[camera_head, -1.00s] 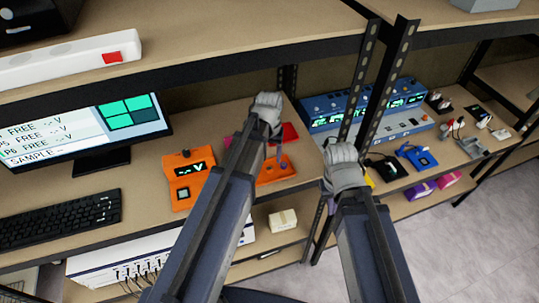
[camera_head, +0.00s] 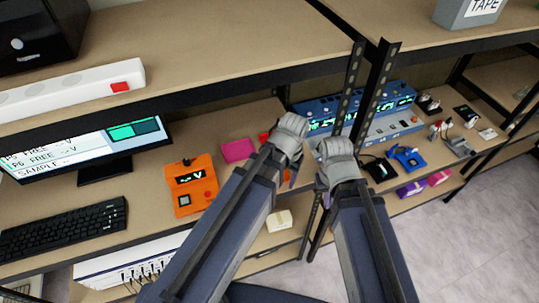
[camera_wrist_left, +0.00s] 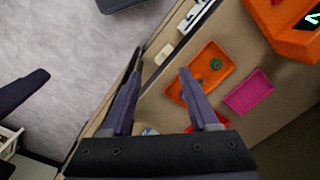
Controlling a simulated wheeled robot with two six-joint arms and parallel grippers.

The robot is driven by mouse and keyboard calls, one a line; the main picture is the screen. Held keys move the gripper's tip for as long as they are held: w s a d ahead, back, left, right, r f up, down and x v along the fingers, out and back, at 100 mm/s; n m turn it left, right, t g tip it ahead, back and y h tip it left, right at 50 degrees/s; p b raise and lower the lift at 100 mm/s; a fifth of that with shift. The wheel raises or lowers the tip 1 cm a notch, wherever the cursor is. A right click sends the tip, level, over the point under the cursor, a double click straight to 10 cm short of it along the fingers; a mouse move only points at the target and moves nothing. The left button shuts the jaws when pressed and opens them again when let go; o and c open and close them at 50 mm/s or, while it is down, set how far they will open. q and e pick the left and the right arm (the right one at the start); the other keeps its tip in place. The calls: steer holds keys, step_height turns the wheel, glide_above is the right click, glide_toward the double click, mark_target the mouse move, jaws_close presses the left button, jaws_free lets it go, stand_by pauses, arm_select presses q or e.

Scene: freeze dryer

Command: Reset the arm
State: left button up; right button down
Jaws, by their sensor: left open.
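My left arm reaches in from the lower left of the head view, and its gripper (camera_head: 293,178) hangs over the front edge of the bench. In the left wrist view the left gripper (camera_wrist_left: 160,88) is open, with nothing between its fingers. My right gripper (camera_head: 322,183) is close beside the left one, in front of the shelf post. It points down and is partly hidden by its own wrist, so its opening cannot be told.
An orange tray (camera_wrist_left: 181,91) holding a green round piece and a pink tray (camera_wrist_left: 250,92) lie near the left gripper. An orange meter (camera_head: 182,202), keyboard (camera_head: 62,228) and monitor (camera_head: 155,153) stand left. A black post (camera_head: 375,95) and a blue instrument (camera_head: 395,125) are right. Grey floor (camera_head: 450,245) is clear.

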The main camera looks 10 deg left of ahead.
arm_select(q)
steer(key=shift+m, duration=0.7)
steer(key=s, duration=0.1)
steer(key=s+d, duration=0.1)
steer(key=s, duration=0.1)
steer(key=s+d, duration=0.1)
steer(key=shift+s+d, duration=0.15)
steer(key=shift+s, duration=0.2)
step_height(320, 180, down, 18)
steer(key=b, duration=1.7)
steer(key=shift+r+b, duration=0.25)
steer(key=shift+b, duration=0.05)
